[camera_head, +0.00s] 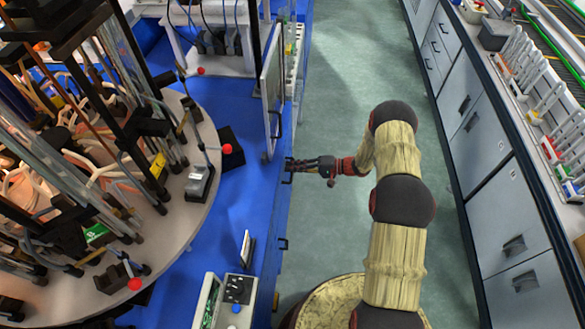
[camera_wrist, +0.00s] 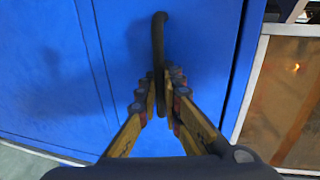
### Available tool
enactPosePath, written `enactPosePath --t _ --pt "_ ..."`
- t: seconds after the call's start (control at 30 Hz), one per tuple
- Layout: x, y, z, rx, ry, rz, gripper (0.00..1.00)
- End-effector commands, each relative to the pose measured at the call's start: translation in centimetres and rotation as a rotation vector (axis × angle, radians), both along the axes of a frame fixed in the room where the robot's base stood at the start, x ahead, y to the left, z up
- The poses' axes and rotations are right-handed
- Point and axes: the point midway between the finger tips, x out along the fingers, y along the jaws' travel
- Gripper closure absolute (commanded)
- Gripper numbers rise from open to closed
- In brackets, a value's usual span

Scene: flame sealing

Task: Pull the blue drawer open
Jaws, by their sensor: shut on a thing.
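The blue drawer front (camera_wrist: 205,45) fills much of the wrist view, with thin seams at its left. Its dark bar handle (camera_wrist: 159,45) stands out from the panel in the middle of that view. My gripper (camera_wrist: 160,85) has its fingers on both sides of the handle and is shut on it. In the head view, my gripper (camera_head: 298,166) reaches left to the side of the blue bench, where the handle is mostly hidden. The drawer front looks level with the panels around it, though the head view shows little of it.
A round table of glassware and tubing (camera_head: 185,190) stands on the blue bench (camera_head: 235,215). A framed panel (camera_head: 272,90) stands above my gripper. More handles (camera_head: 283,244) line the bench side. Grey cabinets (camera_head: 480,145) stand at right, with open floor (camera_head: 340,70) between.

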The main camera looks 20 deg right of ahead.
Motion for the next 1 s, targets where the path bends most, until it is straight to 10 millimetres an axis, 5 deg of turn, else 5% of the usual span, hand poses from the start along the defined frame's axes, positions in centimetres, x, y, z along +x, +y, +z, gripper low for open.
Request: enactPosePath --t 0.37,1.0 --pt "-1.1 -2.8 -0.2 -0.001 0.002 -0.004 1.00" --pt "-7.1 -17.4 -0.4 -0.003 0.001 -0.004 1.00"
